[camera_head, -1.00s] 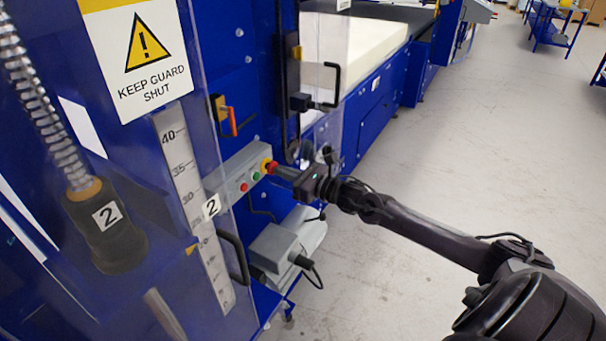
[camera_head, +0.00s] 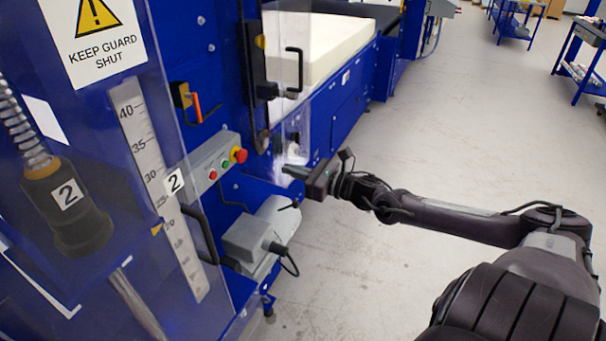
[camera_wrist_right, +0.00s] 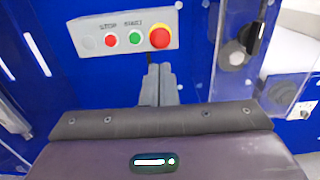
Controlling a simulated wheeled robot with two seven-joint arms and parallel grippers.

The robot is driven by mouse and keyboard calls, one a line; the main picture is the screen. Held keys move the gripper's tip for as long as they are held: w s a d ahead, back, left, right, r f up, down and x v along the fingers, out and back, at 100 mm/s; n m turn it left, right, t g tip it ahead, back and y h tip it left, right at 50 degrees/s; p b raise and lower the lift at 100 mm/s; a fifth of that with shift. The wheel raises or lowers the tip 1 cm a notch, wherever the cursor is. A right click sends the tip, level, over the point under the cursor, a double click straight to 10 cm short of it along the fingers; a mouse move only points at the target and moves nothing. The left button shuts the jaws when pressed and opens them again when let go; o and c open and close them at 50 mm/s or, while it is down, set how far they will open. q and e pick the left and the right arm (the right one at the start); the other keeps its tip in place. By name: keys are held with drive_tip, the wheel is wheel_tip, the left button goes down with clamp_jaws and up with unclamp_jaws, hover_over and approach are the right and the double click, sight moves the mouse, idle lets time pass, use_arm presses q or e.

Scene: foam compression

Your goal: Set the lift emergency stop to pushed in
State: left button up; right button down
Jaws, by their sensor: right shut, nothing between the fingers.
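The emergency stop is a red mushroom button on a yellow base (camera_head: 239,155), at the right end of a grey control box (camera_head: 205,166) on the blue machine. In the right wrist view the button (camera_wrist_right: 160,37) sits at the box's right end, beside a green and a red button. I cannot tell whether it is pushed in. My right gripper (camera_head: 285,169) is shut and empty, to the right of the button and apart from it. In the right wrist view its fingers (camera_wrist_right: 159,70) point up, just below the button. My left gripper is not in view.
A clear guard with a "KEEP GUARD SHUT" sign (camera_head: 95,38) and a scale (camera_head: 150,165) stands left of the box. A grey motor-like unit (camera_head: 250,235) is below. A black handle (camera_head: 293,72) is above right. Open floor (camera_head: 450,130) lies to the right.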

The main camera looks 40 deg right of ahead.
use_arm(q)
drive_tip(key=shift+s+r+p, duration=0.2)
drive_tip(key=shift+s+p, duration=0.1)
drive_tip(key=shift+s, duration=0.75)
use_arm(e)
drive_tip(key=shift+v, duration=1.2)
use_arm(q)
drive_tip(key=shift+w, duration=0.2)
use_arm(e)
drive_tip(key=shift+d+f, duration=0.1)
